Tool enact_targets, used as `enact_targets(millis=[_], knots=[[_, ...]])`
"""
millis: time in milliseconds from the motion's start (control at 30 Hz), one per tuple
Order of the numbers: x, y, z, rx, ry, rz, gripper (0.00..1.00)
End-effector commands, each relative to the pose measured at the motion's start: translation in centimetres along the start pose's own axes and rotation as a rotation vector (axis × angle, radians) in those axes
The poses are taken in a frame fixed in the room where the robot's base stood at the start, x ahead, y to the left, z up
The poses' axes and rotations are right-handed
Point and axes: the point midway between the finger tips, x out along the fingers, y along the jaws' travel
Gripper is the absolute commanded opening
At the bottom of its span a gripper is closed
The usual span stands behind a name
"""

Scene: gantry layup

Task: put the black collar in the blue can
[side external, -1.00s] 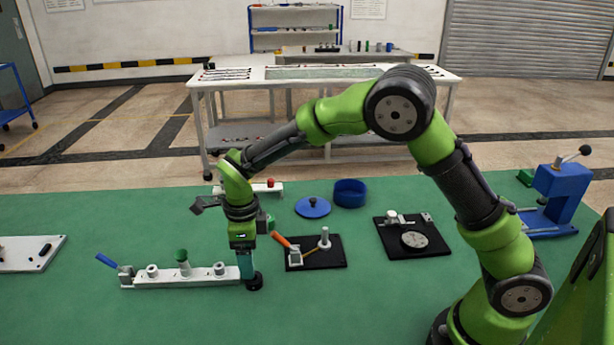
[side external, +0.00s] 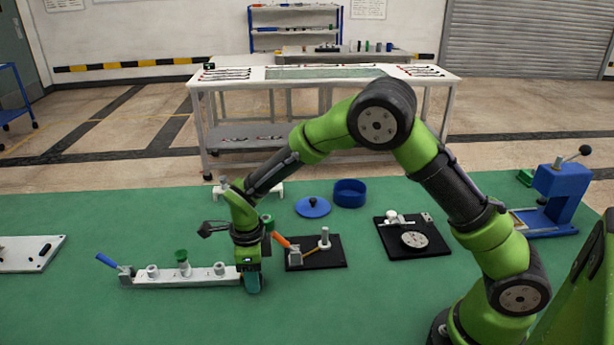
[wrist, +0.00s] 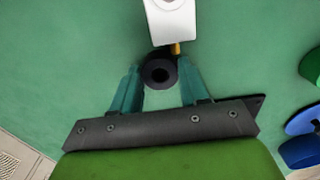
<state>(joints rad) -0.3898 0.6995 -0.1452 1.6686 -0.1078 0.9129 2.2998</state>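The black collar (wrist: 158,73), a short dark ring with a central hole, stands on the green table just past the end of the white rail in the wrist view. My gripper (wrist: 160,66) is open, with its teal fingers on either side of the collar; firm contact does not show. In the side view my gripper (side external: 252,288) is low at the table, and its fingers hide the collar. The blue can (side external: 349,197) is open-topped and stands farther back, to the right of my gripper. Its blue lid (side external: 313,207) with a black knob lies beside it.
The white rail (side external: 190,277) with several posts and a blue-handled clamp lies directly left of my gripper. A black plate (side external: 327,252) with an orange-handled clamp stands between my gripper and the can. Another black plate (side external: 432,238) and a blue press (side external: 562,190) stand right.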

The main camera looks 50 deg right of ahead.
Motion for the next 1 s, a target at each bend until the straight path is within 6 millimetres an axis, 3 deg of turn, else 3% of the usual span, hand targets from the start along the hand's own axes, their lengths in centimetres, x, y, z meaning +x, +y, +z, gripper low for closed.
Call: enact_targets(millis=[33, 267, 567, 833, 1000], knots=[[0.0, 0.0, 0.0, 0.000, 0.000, -0.001, 0.32], [-0.1, 0.0, 0.0, 0.000, -0.001, -0.001, 0.01], [-0.6, 0.0, 0.1, -0.001, -0.002, -0.002, 0.01], [-3.9, 0.1, 0.0, -0.002, -0.003, -0.002, 0.01], [-4.1, 2.0, -3.5, -0.002, 0.000, 0.000, 0.01]])
